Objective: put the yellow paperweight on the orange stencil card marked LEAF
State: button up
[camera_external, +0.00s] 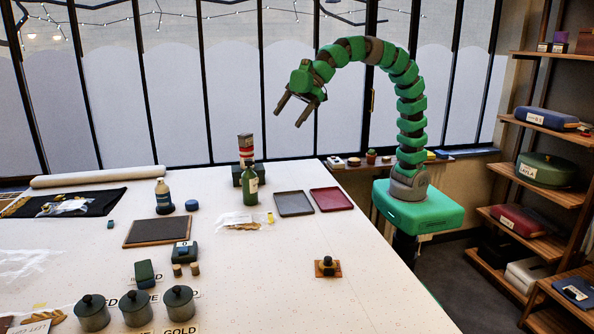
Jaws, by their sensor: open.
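My gripper (289,118) is open and empty, high above the far part of the table, with its fingers pointing down and left. A small orange card (318,273) lies on the right part of the white table; its marking is too small to read. A dark knobbed object (327,263) stands on that card and covers its middle. A small yellow object (270,217) is beside the green bottle; I cannot tell for sure whether it is the yellow paperweight.
A green bottle (250,188), grey tray (293,204) and dark red tray (331,200) stand at the back. Lidded pots (134,309) stand at the front left. A dark board (157,232) lies left of centre. The table around the orange card is clear.

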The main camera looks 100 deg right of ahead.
jog(key=s+d+r+m+t+h, duration=0.1)
jog(key=s+d+r+m+t, duration=0.2)
jog(key=s+d+r, duration=0.3)
jog(key=s+d+r+m+t+h, duration=0.1)
jog(key=s+d+r+m+t, duration=0.3)
jog(key=d+r, duration=0.8)
notch_tip(320, 180, up, 2)
jog(key=shift+s+d+r+m+t+h, duration=0.15)
jog(key=shift+s+r+m+t+h, duration=0.2)
jog(key=shift+s+m, duration=0.9)
jog(key=shift+f, duration=0.15)
jog(key=shift+f+b, duration=0.6)
